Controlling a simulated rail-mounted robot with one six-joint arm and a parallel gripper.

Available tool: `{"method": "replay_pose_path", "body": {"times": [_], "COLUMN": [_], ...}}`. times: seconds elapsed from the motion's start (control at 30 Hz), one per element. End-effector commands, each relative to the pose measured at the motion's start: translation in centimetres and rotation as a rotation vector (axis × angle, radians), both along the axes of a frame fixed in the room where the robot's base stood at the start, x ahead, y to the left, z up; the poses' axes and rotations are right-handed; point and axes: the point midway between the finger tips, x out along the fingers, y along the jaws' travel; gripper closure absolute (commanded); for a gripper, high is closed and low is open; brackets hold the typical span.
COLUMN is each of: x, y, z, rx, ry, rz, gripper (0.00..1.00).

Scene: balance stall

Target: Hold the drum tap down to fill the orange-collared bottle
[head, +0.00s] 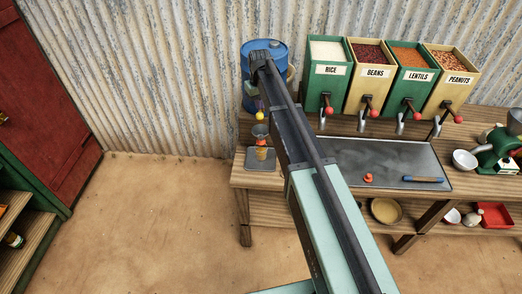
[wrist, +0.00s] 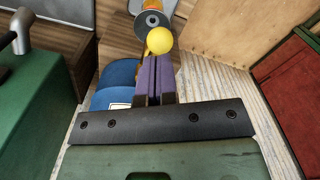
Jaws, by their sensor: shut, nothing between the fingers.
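The blue drum (head: 262,45) stands at the back left of the bench, partly hidden behind my arm. The yellow knob of its tap (head: 261,115) shows just in front of the drum. Below it are a grey funnel (head: 260,131) and the orange-collared bottle (head: 261,152), on a grey plate. My gripper (head: 258,105) is at the knob, its purple fingers shut with nothing between them. In the wrist view the yellow knob (wrist: 159,40) is right at the fingertips (wrist: 156,58); I cannot tell whether they touch. The funnel (wrist: 152,20) lies beyond the knob; the liquid level is not visible.
Rice, beans, lentils and peanuts bins (head: 375,75) stand right of the drum, with red-knobbed levers. The floor at left is clear.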

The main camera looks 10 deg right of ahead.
Motion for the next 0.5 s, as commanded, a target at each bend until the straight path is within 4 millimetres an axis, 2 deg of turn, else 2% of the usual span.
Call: {"method": "replay_pose_path", "body": {"times": [0.33, 0.5], "x": [0.0, 0.0], "y": [0.0, 0.0], "z": [-0.2, -2.6], "rx": [0.0, 0.0], "ry": [0.0, 0.0], "rz": [0.0, 0.0], "gripper": [1.0, 1.0]}}
